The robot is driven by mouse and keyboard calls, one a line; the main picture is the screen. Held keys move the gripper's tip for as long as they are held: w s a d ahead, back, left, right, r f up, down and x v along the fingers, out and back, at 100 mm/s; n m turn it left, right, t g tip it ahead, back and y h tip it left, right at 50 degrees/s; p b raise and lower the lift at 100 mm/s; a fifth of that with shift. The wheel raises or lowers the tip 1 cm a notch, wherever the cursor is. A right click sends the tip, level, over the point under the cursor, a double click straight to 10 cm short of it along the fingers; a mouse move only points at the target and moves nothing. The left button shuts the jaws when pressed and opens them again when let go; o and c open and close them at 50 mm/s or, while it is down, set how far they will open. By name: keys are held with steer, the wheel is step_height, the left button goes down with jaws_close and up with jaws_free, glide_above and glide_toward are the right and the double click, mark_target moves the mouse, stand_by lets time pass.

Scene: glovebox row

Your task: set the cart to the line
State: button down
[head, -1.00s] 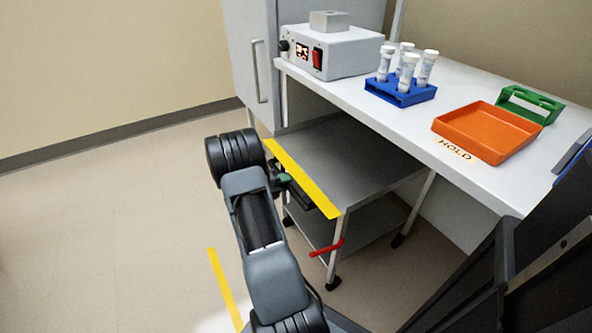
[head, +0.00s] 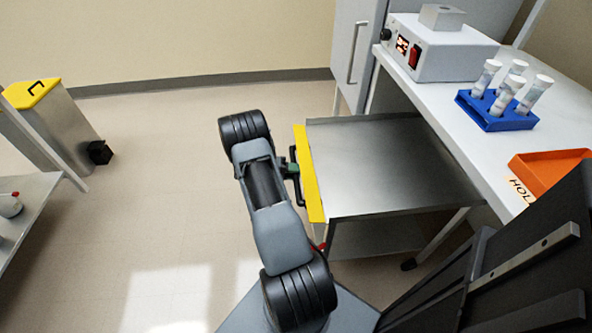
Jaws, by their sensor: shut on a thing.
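The cart (head: 375,165) is a grey metal trolley with a yellow strip (head: 312,185) along its near edge and a lower shelf (head: 375,236). It stands partly out from under the bench. A dark handle (head: 298,187) sits on its yellow-edged side. My gripper (head: 291,170) is at this handle and shut on it, though my arm hides part of the grip. A small red lever (head: 320,246) shows low at the cart's near corner, mostly hidden. No floor line is visible now.
The white bench (head: 462,120) at right carries a heater box (head: 440,50), a blue tube rack (head: 497,112) and an orange tray (head: 548,174). A grey bin with a yellow top (head: 32,92) and another table (head: 25,205) stand left. Floor between is clear.

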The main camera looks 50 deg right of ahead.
steer(key=shift+w, duration=0.1)
steer(key=c, duration=1)
jaws_free()
steer(key=p+v, duration=0.1)
steer(key=v, duration=1.2)
steer(key=shift+w+a+p, duration=0.25)
steer(key=shift+w+p, duration=0.05)
steer(key=shift+p, duration=0.1)
steer(key=shift+r, duration=0.2)
